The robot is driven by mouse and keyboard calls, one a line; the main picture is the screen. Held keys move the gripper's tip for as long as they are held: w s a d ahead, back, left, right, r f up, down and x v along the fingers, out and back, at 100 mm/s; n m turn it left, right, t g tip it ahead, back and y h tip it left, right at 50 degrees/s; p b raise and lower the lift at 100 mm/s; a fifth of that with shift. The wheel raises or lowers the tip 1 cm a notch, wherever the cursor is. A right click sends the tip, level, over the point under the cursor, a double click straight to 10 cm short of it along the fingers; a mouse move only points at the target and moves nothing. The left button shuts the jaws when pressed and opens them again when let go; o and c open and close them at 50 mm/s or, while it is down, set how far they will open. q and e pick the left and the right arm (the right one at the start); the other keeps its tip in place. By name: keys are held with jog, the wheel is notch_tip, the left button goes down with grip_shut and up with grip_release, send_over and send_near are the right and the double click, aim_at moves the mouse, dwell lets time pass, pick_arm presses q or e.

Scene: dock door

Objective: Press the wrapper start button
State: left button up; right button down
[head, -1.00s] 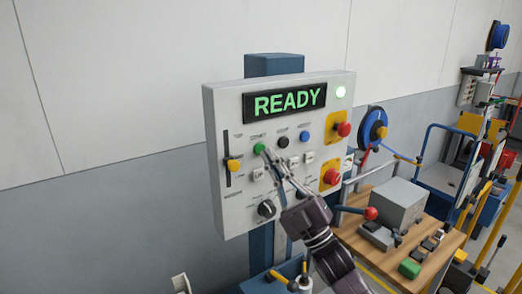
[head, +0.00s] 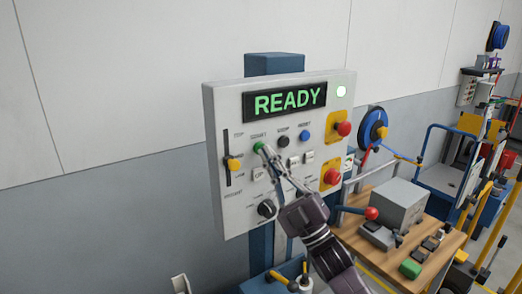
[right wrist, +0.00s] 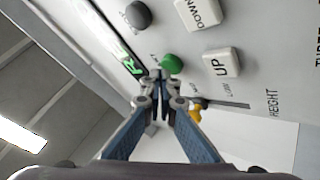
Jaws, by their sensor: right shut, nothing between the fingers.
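The wrapper control panel (head: 222,200) is a white box on a blue post, with a display (head: 285,101) reading READY in green and a lit lamp (head: 341,92). The green start button (head: 258,147) is at its upper left; in the right wrist view the green button (right wrist: 172,63) shows just beyond my fingertips. My right gripper (head: 265,150) is shut and empty, its tips right at the green button in the head view. I cannot tell whether they touch it. My left gripper is not in view.
Around it are a black button (head: 283,141), a blue button (head: 305,136), white UP and DOWN buttons, a yellow slider (head: 234,165), a black knob (head: 266,208) and two red mushroom buttons on yellow plates. A wooden bench (head: 385,258) stands right.

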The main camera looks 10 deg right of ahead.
jog(key=shift+w+a, duration=0.15)
jog(key=shift+w, duration=0.3)
dwell(0.6)
dwell(0.4)
jog(key=shift+s+d, duration=0.3)
jog(key=shift+s, duration=0.55)
